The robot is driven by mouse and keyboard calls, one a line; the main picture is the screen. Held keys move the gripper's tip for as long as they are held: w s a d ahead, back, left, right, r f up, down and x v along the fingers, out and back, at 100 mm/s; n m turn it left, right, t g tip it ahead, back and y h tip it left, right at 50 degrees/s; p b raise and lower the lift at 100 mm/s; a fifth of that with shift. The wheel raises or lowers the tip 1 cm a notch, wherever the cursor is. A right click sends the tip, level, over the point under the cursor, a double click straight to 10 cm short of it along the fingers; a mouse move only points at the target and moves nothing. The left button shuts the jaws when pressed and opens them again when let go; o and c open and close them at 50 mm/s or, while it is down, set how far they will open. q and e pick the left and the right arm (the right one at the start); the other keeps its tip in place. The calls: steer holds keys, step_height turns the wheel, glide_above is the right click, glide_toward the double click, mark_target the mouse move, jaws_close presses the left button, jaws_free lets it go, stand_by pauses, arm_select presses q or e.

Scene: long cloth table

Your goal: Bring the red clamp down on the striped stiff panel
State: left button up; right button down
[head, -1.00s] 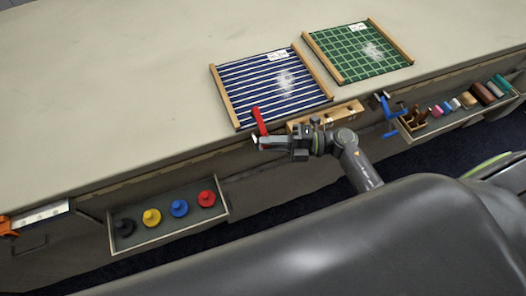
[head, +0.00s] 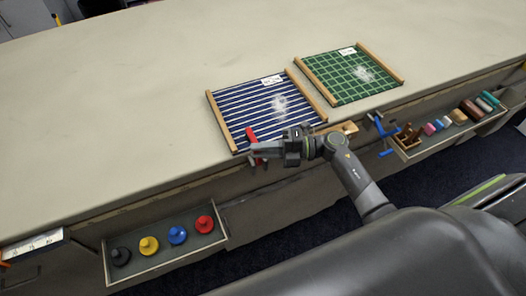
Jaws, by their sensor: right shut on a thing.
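The striped panel (head: 255,105), navy with white lines and wooden side rails, lies flat near the table's front edge. The red clamp (head: 252,136) is at the panel's front edge, its red bar slanting over that edge. My right gripper (head: 258,151) is at the table's front edge, shut on the clamp; its fingers hide the clamp's lower part. I cannot tell whether the clamp presses on the panel. My left gripper is not in view.
A green checked panel (head: 345,76) lies to the right. A blue clamp (head: 381,133) hangs at the table edge. Open drawers hold coloured knobs (head: 178,235) at left and several rolls (head: 472,110) at right. The table's left is clear.

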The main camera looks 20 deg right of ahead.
steer(key=shift+w+r, duration=0.55)
steer(key=shift+r, duration=0.1)
steer(key=c, duration=1.4)
jaws_free()
steer(key=shift+o, duration=0.2)
steer(key=shift+w+f, duration=0.1)
steer(key=shift+f, duration=0.1)
steer(key=shift+d+f+b, duration=0.1)
steer(key=shift+d+b, duration=0.25)
steer(key=shift+d, duration=0.05)
steer(key=b+v, duration=0.5)
steer(key=v, duration=1.1)
steer(key=shift+s+d, duration=0.2)
steer(key=shift+s, duration=0.35)
